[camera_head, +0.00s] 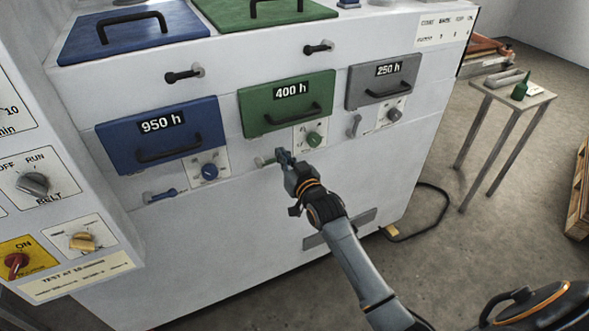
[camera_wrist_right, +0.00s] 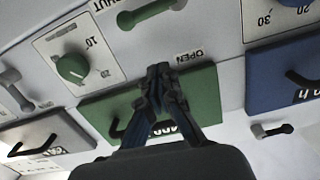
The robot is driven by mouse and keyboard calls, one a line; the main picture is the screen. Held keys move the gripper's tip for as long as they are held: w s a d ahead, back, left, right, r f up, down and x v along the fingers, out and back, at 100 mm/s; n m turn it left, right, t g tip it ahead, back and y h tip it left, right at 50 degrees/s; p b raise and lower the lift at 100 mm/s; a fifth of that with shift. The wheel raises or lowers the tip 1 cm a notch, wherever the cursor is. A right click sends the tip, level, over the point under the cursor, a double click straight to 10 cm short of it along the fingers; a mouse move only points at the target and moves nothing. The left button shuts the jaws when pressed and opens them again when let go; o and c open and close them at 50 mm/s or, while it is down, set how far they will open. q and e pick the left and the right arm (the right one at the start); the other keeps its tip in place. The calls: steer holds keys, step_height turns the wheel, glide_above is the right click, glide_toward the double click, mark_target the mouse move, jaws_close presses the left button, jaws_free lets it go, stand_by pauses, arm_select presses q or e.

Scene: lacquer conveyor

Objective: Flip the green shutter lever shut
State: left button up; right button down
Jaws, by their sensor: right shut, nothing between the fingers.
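The green shutter lever (camera_head: 262,161) is on the white machine front, below and left of the green 400 h hatch's dial. My right gripper (camera_head: 284,157) is shut and empty, at the lever's right side, and partly covers it. In the right wrist view the green lever (camera_wrist_right: 150,12) lies nearly level at the top edge, near SHUT (camera_wrist_right: 108,4) and OPEN (camera_wrist_right: 190,55) labels. The right gripper's fingertips (camera_wrist_right: 158,68) are together below the lever in that picture, over the panel by the green hatch (camera_wrist_right: 205,95). I cannot tell whether they touch the lever. My left gripper is not in view.
A blue lever (camera_head: 162,195) sits to the left and a grey lever (camera_head: 354,125) to the right. Green (camera_head: 314,139) and blue (camera_head: 209,171) dials are close by. A control panel (camera_head: 60,190) stands at the left. A small table (camera_head: 510,95) is at the right.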

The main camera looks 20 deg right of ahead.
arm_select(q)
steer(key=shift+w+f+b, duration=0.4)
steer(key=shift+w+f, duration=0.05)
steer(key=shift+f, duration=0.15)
arm_select(e)
steer(key=s, duration=0.7)
steer(key=shift+s+d, duration=0.15)
steer(key=shift+s, duration=0.1)
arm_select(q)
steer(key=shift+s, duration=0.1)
